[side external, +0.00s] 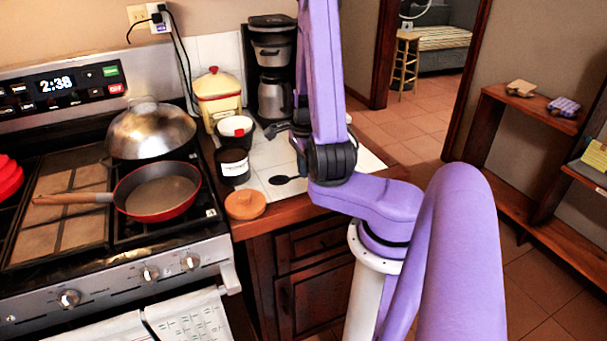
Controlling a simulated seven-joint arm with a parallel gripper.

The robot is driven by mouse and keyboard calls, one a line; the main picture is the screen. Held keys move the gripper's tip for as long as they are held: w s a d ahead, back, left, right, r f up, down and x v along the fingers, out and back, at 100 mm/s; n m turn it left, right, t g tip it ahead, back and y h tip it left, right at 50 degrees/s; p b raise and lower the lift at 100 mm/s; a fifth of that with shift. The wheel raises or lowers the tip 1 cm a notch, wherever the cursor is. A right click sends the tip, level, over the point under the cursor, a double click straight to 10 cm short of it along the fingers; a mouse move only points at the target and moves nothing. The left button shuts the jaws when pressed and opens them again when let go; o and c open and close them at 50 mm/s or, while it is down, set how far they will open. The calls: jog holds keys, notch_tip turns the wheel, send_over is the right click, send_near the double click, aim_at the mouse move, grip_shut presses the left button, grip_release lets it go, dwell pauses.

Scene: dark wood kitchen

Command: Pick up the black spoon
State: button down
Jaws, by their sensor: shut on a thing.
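The black spoon (281,180) is at the white tiled counter. Its dark bowl points left and its handle runs right, towards my arm. My gripper (302,165) is a dark shape pointing down at the handle end, mostly hidden behind my arm's black joint. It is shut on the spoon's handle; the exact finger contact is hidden. The spoon appears at or very near the counter surface; I cannot tell whether it touches.
A coffee maker (270,50) stands behind. The stove holds a red pan (160,195) and a domed wok lid (150,130).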

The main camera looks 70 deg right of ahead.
jog(key=s+a+r, duration=0.9)
jog(key=s, duration=0.1)
jog(key=shift+s+r, duration=0.4)
dwell(1.4)
